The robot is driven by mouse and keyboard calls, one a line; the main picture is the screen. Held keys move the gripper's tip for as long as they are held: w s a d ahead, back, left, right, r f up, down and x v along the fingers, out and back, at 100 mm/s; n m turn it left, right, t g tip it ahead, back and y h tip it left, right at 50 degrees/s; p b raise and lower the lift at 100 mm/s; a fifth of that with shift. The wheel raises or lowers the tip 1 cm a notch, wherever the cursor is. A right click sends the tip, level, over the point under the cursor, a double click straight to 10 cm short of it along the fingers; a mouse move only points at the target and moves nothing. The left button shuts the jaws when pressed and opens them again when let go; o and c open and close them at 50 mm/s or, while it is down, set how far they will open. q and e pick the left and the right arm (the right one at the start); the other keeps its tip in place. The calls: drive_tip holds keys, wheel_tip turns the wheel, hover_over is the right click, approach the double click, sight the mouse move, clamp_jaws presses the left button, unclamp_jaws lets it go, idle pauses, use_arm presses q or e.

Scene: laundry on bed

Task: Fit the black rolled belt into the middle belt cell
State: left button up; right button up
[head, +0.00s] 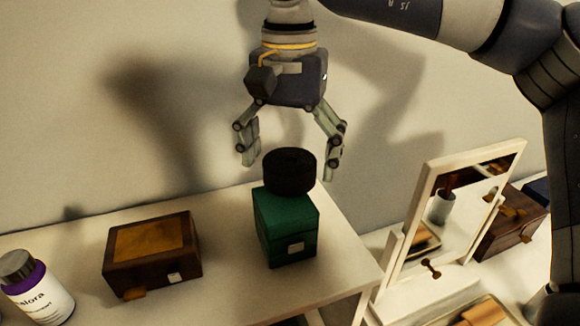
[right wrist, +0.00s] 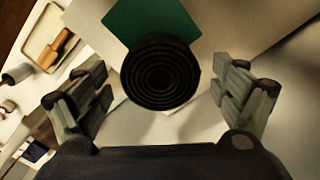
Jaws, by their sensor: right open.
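The black rolled belt (head: 289,172) sits on top of a green box (head: 287,226) on the white shelf top in the head view. In the right wrist view the belt (right wrist: 160,73) shows its spiral end, with part of the green box (right wrist: 150,22) behind it. My right gripper (head: 291,165) is open, pointing down, with a finger on each side of the belt and gaps between. The fingers also show apart in the right wrist view (right wrist: 165,95). The middle belt cell cannot be made out. My left gripper is not in view.
A brown wooden box (head: 152,255) and a white bottle with purple trim (head: 38,290) stand to the left on the shelf top (head: 345,240). A framed mirror (head: 445,215) and another wooden box (head: 508,225) stand to the right. A wall is close behind.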

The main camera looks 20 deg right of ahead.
drive_tip(key=c, duration=1.3)
drive_tip(key=shift+r, duration=0.1)
drive_tip(key=shift+c, duration=0.2)
